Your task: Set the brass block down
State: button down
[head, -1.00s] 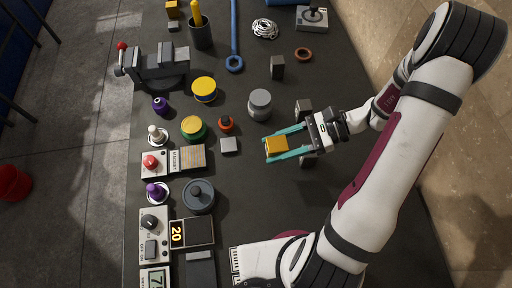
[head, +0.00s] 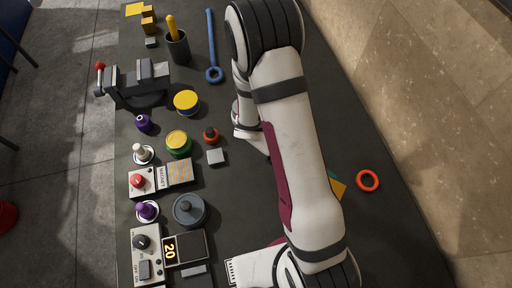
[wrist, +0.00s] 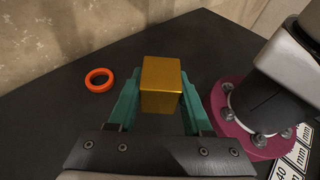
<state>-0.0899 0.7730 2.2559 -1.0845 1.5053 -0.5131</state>
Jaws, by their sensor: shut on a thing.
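The brass block (wrist: 162,86) is a gold-coloured cube between the teal fingers of my gripper (wrist: 160,98) in the wrist view, and the fingers are shut on it. In the head view only a corner of the brass block (head: 339,188) shows past the right edge of my arm. A sliver of a teal finger shows beside it; the rest of the gripper is hidden behind the arm. The block is over the right part of the dark table (head: 345,135). I cannot tell whether its underside touches the table.
An orange ring (head: 368,181) lies just right of the block; it also shows in the wrist view (wrist: 99,81). Bare table surrounds it. The table's right edge is close. Jars, knobs, a vise (head: 140,82) and meters (head: 145,253) crowd the left side.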

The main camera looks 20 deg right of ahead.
jog(key=w+n+t+h, duration=0.1)
jog(key=w+n+t, duration=0.2)
jog(key=w+a+n+t+h, duration=0.1)
jog(key=w+n+t, duration=0.2)
jog(key=w, duration=0.1)
jog(key=w+n+t+h, duration=0.2)
jog(key=w+n+t, duration=0.1)
jog(key=w, duration=0.1)
jog(key=shift+w+a+t, duration=0.2)
jog(key=shift+t, duration=0.1)
jog(key=w+a+n+t+y, duration=0.1)
jog(key=w+a+n+t, duration=0.3)
jog(key=w+n+t, duration=0.1)
jog(key=n+t+y, duration=0.3)
jog(key=n+t, duration=0.1)
send_over(252, 149)
jog(key=f, duration=0.1)
notch_tip(252, 149, down, 8)
jog(key=shift+r, duration=0.25)
jog(key=shift+f, duration=0.3)
jog(key=shift+t, duration=0.3)
jog(key=shift+c, duration=1.6)
grip_release()
jog(key=shift+f, duration=0.1)
